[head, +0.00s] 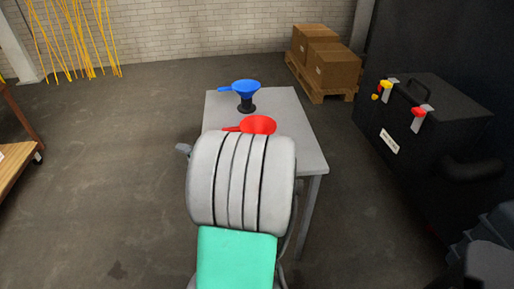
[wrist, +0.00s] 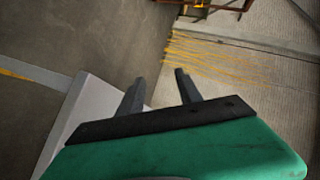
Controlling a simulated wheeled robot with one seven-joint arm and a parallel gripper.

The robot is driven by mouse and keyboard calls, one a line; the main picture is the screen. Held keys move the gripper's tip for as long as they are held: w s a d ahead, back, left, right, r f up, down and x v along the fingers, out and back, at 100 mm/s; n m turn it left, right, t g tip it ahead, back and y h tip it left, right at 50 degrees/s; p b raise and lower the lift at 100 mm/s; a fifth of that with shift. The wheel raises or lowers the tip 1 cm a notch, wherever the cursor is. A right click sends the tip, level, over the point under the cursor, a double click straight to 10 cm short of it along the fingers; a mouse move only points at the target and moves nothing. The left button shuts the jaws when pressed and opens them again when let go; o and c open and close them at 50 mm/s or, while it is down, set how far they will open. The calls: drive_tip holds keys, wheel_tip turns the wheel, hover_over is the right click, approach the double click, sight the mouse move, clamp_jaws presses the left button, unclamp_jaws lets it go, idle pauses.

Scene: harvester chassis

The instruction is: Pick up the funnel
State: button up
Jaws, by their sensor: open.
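A blue funnel (head: 246,88) with a side handle pointing left stands on a black base (head: 246,104) toward the far side of a grey table (head: 300,145). A red funnel (head: 258,124) with its handle to the left is nearer; its lower part is hidden behind my arm. My gripper (wrist: 159,77) shows in the wrist view with its two dark fingers apart and nothing between them. Neither funnel shows in the wrist view, where a pale surface, probably the table (wrist: 75,112), lies at the left.
A black case (head: 430,120) with red and yellow latches stands right of the table. Cardboard boxes (head: 335,65) sit on a pallet (head: 312,84) at the back. Yellow strands (head: 78,40) hang at the back left. Floor left of the table is clear.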

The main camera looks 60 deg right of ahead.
sight(234, 128)
drive_tip(key=s+d+m+t+h+b, duration=0.1)
drive_tip(key=s+d+m+h+b, duration=0.1)
drive_tip(key=s+d+m+h, duration=0.75)
drive_tip(key=shift+n+y, duration=0.35)
drive_tip(key=shift+y, duration=0.6)
drive_tip(key=w+d, duration=0.1)
drive_tip(key=d, duration=0.1)
drive_tip(key=w+d, duration=0.2)
drive_tip(key=d, duration=0.1)
drive_tip(key=w+d, duration=0.2)
drive_tip(key=d, duration=0.1)
drive_tip(key=shift+d+f+p, duration=0.2)
drive_tip(key=shift+f+p, duration=0.05)
drive_tip(key=shift+p, duration=0.1)
clamp_jaws()
